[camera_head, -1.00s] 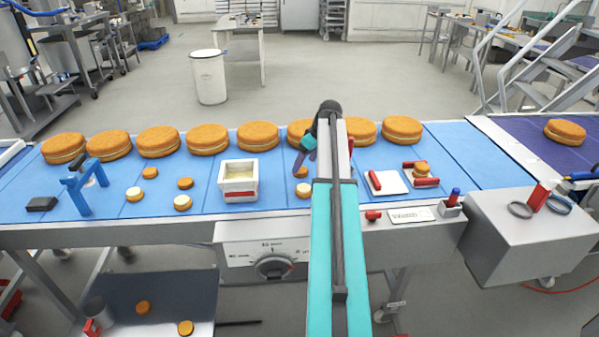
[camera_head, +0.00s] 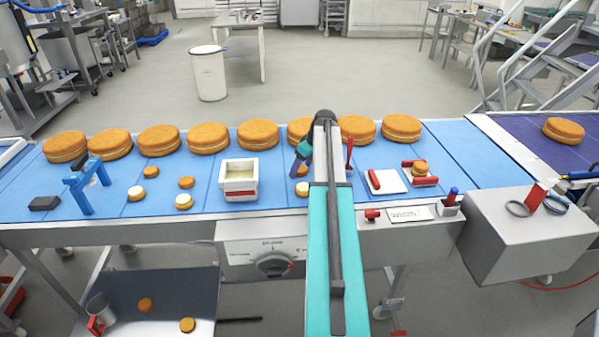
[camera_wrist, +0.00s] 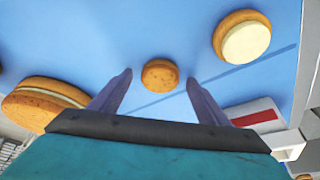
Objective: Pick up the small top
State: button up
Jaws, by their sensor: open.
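The small top (camera_wrist: 160,75) is a little brown round lying flat on the blue belt. In the wrist view it shows in the space between the two fingertips of my gripper (camera_wrist: 158,82). My gripper is open and empty, with a finger on either side in the picture; I cannot tell its height above the belt. In the head view the small top (camera_head: 302,171) is partly hidden by my gripper and arm. A small cream-faced round (camera_wrist: 242,38) lies close by, at the upper right of the wrist view.
Large filled rounds (camera_head: 208,139) line the belt's far side. A white box with a red band (camera_head: 239,188) stands left of my arm, and a white plate (camera_head: 385,182) lies right. More small rounds (camera_head: 151,172) lie left. A blue stand (camera_head: 86,187) is farther left.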

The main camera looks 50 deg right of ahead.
aim_at(302, 169)
jog(key=c, duration=0.9)
jog(key=shift+o, duration=0.2)
jog(key=shift+r, duration=0.15)
jog(key=shift+r+b, duration=0.9)
jog(key=shift+r, duration=0.5)
jog(key=s+a+b, duration=0.1)
jog(key=s, duration=0.4)
jog(key=s+a+r+b, duration=0.1)
jog(key=s+b, duration=0.1)
jog(key=s, duration=0.3)
jog(key=s+a+r+b, duration=0.1)
jog(key=s, duration=0.4)
jog(key=shift+s, duration=0.4)
